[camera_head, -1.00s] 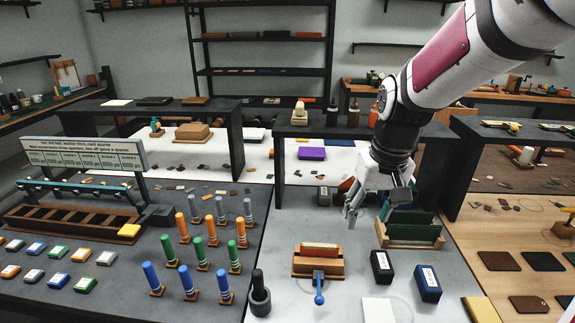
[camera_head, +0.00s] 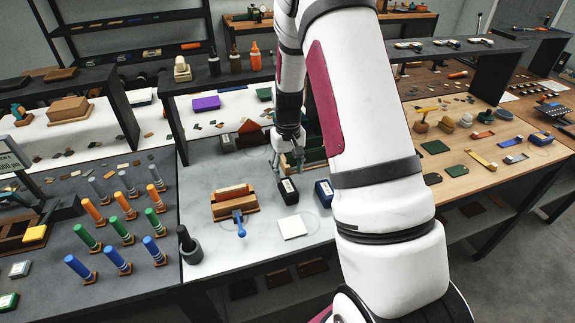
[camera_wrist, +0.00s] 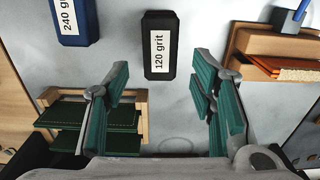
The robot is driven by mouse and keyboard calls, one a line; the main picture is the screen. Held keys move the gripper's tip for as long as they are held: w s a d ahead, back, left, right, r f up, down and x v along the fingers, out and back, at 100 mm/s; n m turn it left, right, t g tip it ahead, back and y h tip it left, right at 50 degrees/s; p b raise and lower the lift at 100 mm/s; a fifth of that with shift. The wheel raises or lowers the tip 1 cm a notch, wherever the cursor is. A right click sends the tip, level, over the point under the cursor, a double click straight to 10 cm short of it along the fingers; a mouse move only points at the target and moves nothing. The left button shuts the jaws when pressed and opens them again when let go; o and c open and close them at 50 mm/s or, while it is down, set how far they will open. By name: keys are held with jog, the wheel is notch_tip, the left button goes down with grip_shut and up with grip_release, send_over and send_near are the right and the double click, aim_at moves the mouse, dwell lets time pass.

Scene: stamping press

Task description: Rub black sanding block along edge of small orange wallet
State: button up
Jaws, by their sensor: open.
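The black sanding block (camera_head: 288,192) stands on the pale bench top. In the wrist view its white label reads 120 grit (camera_wrist: 160,30), and it lies ahead of and between my spread fingers. The small orange wallet (camera_head: 234,191) is held edge up in a wooden clamp (camera_head: 238,208) with a blue handle, left of the block; in the wrist view the orange piece (camera_wrist: 296,74) is at the right, partly cut off. My gripper (camera_head: 284,156) is open and empty behind the block; its teal-padded fingers (camera_wrist: 163,84) are apart and not touching the block.
A blue 240 grit block (camera_head: 324,194) stands just right of the black one. A wooden rack with green pieces (camera_wrist: 143,103) lies beneath my left-hand finger. A white square (camera_head: 292,227) lies in front. Several coloured upright tools stand at left.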

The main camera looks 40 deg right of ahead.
aim_at(288, 186)
notch_tip(288, 186, down, 7)
jog(key=shift+r+b, duration=0.1)
jog(key=shift+b, duration=0.75)
jog(key=shift+r, duration=0.15)
grip_shut()
jog(key=shift+r+p, duration=0.75)
jog(key=shift+r, duration=1.8)
jog(key=shift+c, duration=2.3)
grip_release()
grip_shut()
jog(key=shift+a, duration=0.1)
